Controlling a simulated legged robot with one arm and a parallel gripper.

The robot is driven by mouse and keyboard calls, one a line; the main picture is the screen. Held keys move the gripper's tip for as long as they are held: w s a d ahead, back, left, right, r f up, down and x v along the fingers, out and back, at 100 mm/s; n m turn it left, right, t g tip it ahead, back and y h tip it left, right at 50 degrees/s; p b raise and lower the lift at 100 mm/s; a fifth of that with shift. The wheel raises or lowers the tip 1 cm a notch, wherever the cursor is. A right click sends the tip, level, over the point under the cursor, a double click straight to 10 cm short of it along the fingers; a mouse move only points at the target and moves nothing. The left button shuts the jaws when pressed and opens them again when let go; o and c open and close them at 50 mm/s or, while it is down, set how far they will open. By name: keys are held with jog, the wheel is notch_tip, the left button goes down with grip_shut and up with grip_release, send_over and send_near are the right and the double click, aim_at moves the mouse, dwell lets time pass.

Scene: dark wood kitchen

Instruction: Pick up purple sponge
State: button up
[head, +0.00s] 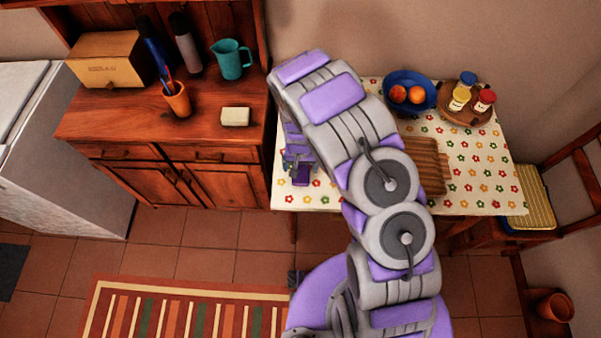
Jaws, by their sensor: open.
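My gripper (297,158) points down over the left part of the flowered table, partly hidden behind my own arm. It is open. A small dark purple shape (302,180) shows right at its lower end, against the tablecloth. It may be the purple sponge, but it is too small and too close in colour to my gripper to tell. I cannot tell whether the fingers are around it or only above it. No other purple sponge shows clearly.
The table (470,160) holds a blue fruit bowl (425,82), a tray of jars (478,116) and a cutting board (432,165). The wooden cabinet (130,125) on the left holds a pale block (235,116), an orange cup (177,100) and a teal jug (231,60).

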notch_tip(320, 180, down, 3)
jog(key=shift+r, duration=0.2)
jog(key=c, duration=1.2)
jog(key=shift+r, duration=0.1)
jog(key=shift+r, duration=0.65)
notch_tip(320, 180, up, 2)
jog(key=shift+r+p, duration=0.2)
jog(key=shift+p, duration=0.1)
jog(key=s+d, duration=0.1)
jog(key=s, duration=0.4)
jog(key=s+d+r, duration=0.1)
jog(key=s+d, duration=0.1)
jog(key=s, duration=0.3)
jog(key=s+d+p, duration=0.1)
jog(key=s, duration=0.4)
jog(key=shift+s+d+r, duration=0.15)
jog(key=shift+s, duration=0.15)
